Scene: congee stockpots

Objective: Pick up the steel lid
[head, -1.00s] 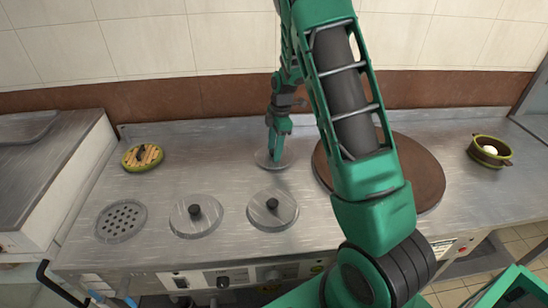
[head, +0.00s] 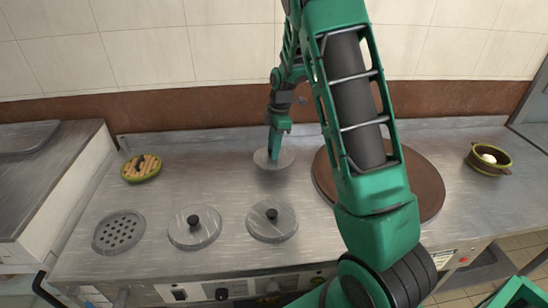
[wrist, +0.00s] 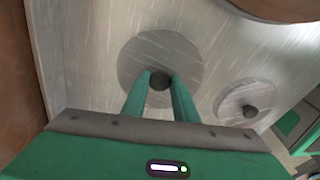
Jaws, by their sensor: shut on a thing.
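A round steel lid (head: 260,160) with a dark knob is at the back middle of the counter. My gripper (head: 273,156) reaches down onto it from above. In the wrist view my gripper (wrist: 160,78) has its two green fingers shut on the lid's knob, with the lid's disc (wrist: 185,50) spread out beneath them. The lid appears held slightly above the counter, with a soft shadow below it. The fingers mostly hide the knob in the head view.
Two similar knobbed lids (head: 194,238) (head: 272,231) lie along the front of the steel counter (head: 215,165). A large brown disc (head: 425,185) and a small pot (head: 485,168) are at right.

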